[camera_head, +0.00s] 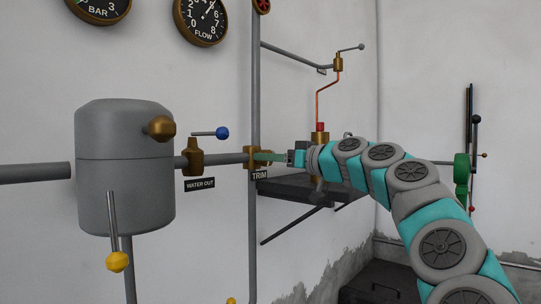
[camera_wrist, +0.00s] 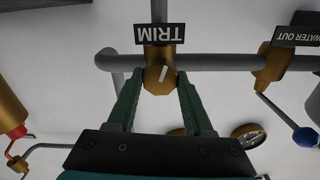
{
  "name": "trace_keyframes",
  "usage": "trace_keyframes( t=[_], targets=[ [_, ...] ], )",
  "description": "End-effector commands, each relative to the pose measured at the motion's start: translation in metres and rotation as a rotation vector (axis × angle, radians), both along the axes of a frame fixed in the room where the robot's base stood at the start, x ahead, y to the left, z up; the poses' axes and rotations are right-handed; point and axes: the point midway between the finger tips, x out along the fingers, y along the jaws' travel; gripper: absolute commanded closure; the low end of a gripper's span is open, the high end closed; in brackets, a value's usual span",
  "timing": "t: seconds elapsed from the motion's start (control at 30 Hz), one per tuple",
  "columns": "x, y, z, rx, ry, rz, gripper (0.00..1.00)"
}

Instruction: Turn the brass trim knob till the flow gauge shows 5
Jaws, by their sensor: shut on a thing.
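The brass trim knob (camera_wrist: 155,84) sits on the grey pipe beside the TRIM label (camera_wrist: 160,34), which appears upside down in the wrist view. A pale mark on its face is slightly tilted. My gripper (camera_wrist: 160,77) is shut on the knob, one green finger at each side. In the head view my gripper (camera_head: 268,157) reaches the brass trim fitting (camera_head: 249,154) from the right. The flow gauge (camera_head: 201,30) is at the top, its upper edge cut off. Its needle points up and right, close to the 5, though too small to read exactly.
A grey tank (camera_head: 125,170) with yellow-tipped and brass handles stands left. A blue-tipped lever (camera_head: 221,133) is above the WATER OUT label (camera_head: 199,184). A dark shelf (camera_head: 288,188) lies below my gripper. A green valve (camera_head: 461,170) is at far right.

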Motion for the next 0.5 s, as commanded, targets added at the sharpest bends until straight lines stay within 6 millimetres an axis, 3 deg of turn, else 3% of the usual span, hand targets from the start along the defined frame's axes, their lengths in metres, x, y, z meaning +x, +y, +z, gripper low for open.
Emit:
trace_keyframes(
  t=[0.3,0.33,0.5],
  targets=[
    [-0.0001,-0.0001,0.0001,0.014,0.017,0.000,1.00],
    [-0.0001,0.0000,0.0002,0.014,0.017,0.000,0.48],
    [-0.0002,-0.0001,0.0001,0.014,0.017,0.000,0.29]
  ],
)
